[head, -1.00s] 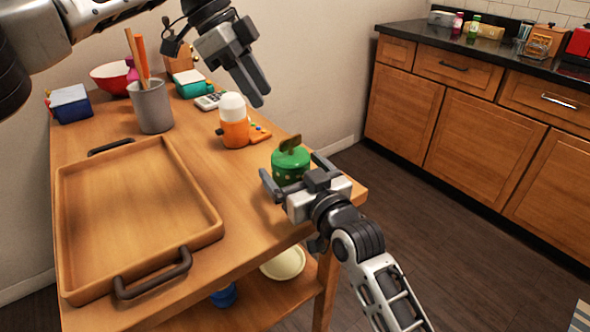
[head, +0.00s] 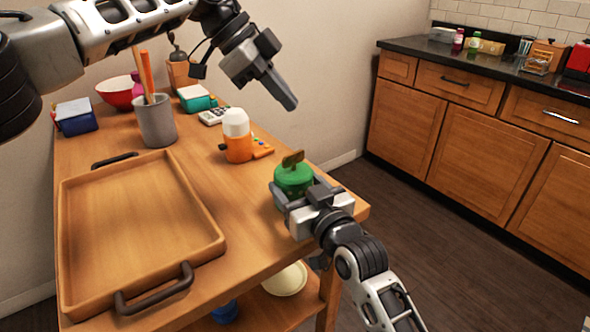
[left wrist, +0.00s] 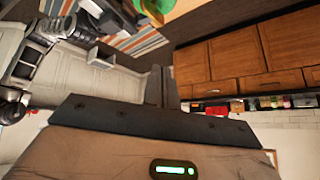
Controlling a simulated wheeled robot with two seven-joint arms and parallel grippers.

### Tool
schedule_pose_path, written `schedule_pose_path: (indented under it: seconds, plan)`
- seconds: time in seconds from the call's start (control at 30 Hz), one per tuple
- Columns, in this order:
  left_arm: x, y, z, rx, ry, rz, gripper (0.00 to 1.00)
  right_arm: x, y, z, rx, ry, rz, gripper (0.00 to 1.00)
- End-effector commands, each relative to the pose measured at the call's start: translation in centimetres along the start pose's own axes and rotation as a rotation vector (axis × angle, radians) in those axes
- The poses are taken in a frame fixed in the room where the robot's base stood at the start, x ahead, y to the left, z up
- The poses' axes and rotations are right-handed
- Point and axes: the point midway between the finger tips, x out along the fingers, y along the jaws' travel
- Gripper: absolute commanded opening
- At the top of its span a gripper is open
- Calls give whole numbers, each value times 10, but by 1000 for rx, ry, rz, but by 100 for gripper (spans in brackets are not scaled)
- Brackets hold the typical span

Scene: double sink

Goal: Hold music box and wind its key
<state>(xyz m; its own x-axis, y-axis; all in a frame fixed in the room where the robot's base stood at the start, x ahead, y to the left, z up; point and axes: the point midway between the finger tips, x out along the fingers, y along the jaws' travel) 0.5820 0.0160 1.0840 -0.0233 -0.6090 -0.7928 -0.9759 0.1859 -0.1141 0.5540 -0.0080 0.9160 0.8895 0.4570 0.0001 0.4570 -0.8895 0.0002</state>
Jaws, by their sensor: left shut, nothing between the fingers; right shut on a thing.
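The green round music box (head: 291,176) stands near the right end of the wooden table, with a flat brown-gold key (head: 292,159) upright on its top. My right gripper (head: 297,197) is shut on the music box from the near side; its lower part is partly hidden by the fingers. My left gripper (head: 288,102) is shut and empty, in the air above and behind the music box, apart from the key. In the left wrist view its closed fingers (left wrist: 160,88) show, and a bit of the green music box (left wrist: 152,8) is at the top edge.
An orange and white bottle-like thing (head: 237,140) stands left of the music box. A wooden tray (head: 75,235) fills the table's left front. A grey holder with utensils (head: 156,122), a blue box (head: 77,122) and a red bowl (head: 117,98) stand behind. The table's right edge is close.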

Motion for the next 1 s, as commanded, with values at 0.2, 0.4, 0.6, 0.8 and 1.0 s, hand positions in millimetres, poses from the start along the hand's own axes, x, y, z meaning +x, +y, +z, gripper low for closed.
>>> schedule_pose_path:
  seconds: [0.2, 0.4, 0.6, 0.8, 1.0]
  plan:
    - [18, -23, -108, 143, 403, -242, 0, 0, 0, 1, 0, -2, 0, 40]
    - [0, -41, -184, 103, 714, -520, 0, 0, 0, 1, 0, -2, 0, 40]
    - [-22, -55, -212, -97, 862, -778, 0, 0, 0, 1, 0, -2, 0, 40]
    - [-21, -57, -198, -381, 800, -962, 0, 0, 0, 1, 0, -2, 0, 40]
    - [5, -30, -158, -641, 531, -1032, 0, 0, 0, 1, 0, -2, 0, 40]
